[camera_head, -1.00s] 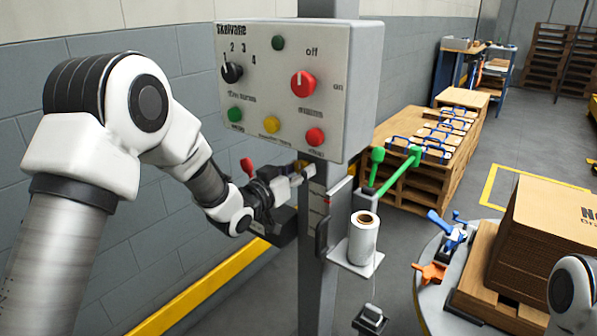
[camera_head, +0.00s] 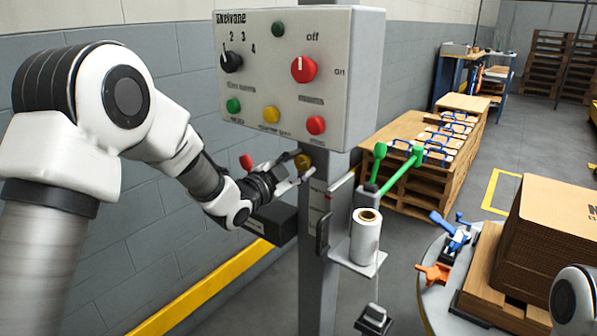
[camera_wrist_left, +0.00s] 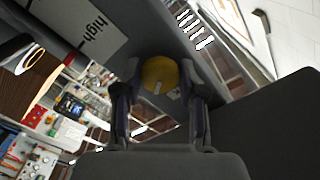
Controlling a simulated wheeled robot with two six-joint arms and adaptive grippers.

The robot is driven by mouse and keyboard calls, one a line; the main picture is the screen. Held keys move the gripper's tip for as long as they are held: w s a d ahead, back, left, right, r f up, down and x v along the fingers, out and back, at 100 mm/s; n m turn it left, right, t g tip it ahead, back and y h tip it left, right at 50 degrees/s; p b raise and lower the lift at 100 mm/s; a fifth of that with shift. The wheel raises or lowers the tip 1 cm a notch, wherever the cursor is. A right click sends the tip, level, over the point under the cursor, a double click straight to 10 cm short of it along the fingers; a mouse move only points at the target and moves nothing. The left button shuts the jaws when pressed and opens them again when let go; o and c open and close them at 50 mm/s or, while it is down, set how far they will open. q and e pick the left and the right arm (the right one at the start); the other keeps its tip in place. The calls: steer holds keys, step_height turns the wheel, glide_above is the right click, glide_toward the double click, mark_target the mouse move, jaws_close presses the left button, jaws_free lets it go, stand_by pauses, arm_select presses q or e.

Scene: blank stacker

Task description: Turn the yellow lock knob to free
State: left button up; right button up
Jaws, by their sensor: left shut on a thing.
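The yellow lock knob (camera_head: 302,161) is round and sits on the grey post, just below the control box. My left gripper (camera_head: 296,172) reaches it from the left and is shut on it. In the left wrist view the yellow knob (camera_wrist_left: 159,73) sits between the two dark fingers of my left gripper (camera_wrist_left: 160,80), with a pale mark on its face. The fingers hide its sides. My right gripper is out of view.
The control box (camera_head: 350,70) with dials and buttons hangs right above my left gripper. A red-knobbed lever (camera_head: 246,162) is close to my left wrist. A film roll (camera_head: 366,237) stands on a small shelf right of the post. Green handles (camera_head: 398,172) stick out behind it.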

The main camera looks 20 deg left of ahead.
arm_select(q)
steer(key=m+b, duration=0.2)
steer(key=m, duration=0.2)
steer(key=shift+f+b, duration=0.1)
steer(key=shift+b, duration=0.2)
steer(key=shift+m+b, duration=0.85)
steer(key=shift+m, duration=0.75)
steer(key=o, duration=1.1)
steer(key=shift+o, duration=0.2)
steer(key=v, duration=1.2)
